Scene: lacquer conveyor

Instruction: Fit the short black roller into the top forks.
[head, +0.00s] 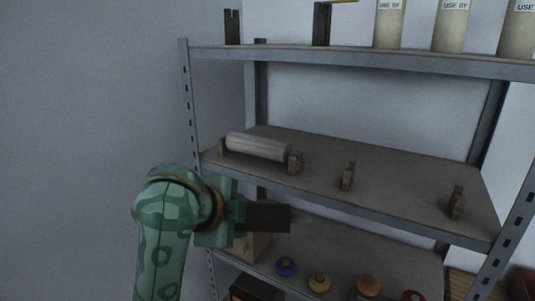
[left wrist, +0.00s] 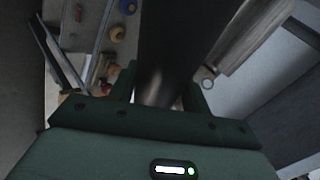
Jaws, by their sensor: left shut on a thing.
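My left gripper (head: 240,216) is at the left front of the shelf rack, in front of the lower shelf. It is shut on the short black roller (left wrist: 168,40), which fills the middle of the left wrist view and shows as a dark bar in the head view (head: 270,217). The top forks are two dark uprights on the top shelf, a left fork (head: 232,27) and a right fork (head: 321,24), with a gap between them. The held roller is well below them. My right gripper is not in view.
A pale roller (head: 257,147) rests in wooden forks on the middle shelf (head: 390,182). Two more wooden forks, one nearer (head: 348,176) and one at right (head: 457,203), hold nothing. Labelled canisters (head: 453,25) stand at the top right. Several coloured knobs (head: 319,282) are on the lower shelf.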

